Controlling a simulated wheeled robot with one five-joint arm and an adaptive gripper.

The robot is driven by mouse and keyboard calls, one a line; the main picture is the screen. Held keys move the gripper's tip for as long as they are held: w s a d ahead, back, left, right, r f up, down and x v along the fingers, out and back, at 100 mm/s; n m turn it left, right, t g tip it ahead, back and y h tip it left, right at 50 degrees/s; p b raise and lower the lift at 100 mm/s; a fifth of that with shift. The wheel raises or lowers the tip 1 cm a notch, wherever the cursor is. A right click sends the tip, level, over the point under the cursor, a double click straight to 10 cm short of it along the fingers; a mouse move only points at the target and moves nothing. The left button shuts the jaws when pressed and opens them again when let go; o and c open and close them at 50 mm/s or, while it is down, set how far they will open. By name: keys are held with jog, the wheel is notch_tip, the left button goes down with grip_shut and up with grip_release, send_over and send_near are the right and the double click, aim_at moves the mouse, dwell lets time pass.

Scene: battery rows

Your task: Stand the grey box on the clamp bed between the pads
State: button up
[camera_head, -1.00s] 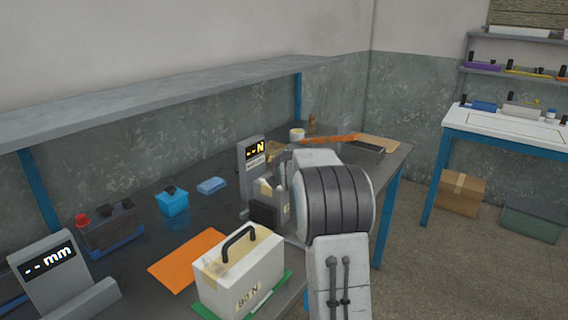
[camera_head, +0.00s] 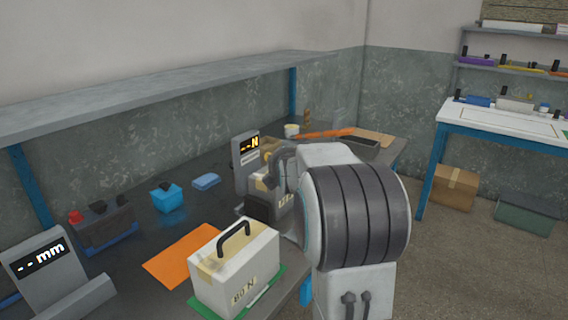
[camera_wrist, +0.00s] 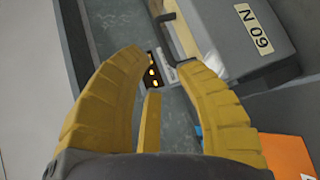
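The grey box (camera_wrist: 245,75), labelled 60 N, shows at the upper right of the wrist view, just beyond my fingertips. In the head view a boxy piece with a label (camera_head: 284,199) stands beside the grey "--N" meter (camera_head: 246,163), partly hidden by my arm. A dark block (camera_head: 257,209), perhaps a clamp pad, is at its near side. The clamp bed is mostly hidden, so I cannot tell how the box sits between the pads. My gripper (camera_wrist: 160,60) has its yellow fingers spread, with nothing between them.
A cream 80 N box (camera_head: 235,265) with a black handle stands on a green mat (camera_head: 265,298) in front. A shelf (camera_head: 150,92) runs overhead.

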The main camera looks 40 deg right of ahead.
jog(key=shift+v, duration=1.85)
jog(key=s+a+r+m+g+y+p, duration=0.2)
jog(key=s+a+m+p, duration=0.3)
jog(key=a, duration=0.4)
jog(key=s+a+r+m+g+y+p, duration=0.1)
jog(key=s+a+m+g+y+p, duration=0.15)
jog(key=s+a+p, duration=0.45)
jog(key=s+a+m+g+y+p, duration=0.1)
jog(key=s+a+m+g+p, duration=0.1)
jog(key=s, duration=0.6)
jog(key=s+a+m+g+y+p, duration=0.1)
jog(key=s+a+m+g+p, duration=0.1)
jog(key=s+a, duration=0.5)
jog(key=s+m+p, duration=0.1)
jog(key=s+m, duration=0.1)
jog(key=shift+s+r, duration=0.2)
jog(key=shift+s, duration=0.05)
jog(key=shift+g, duration=0.25)
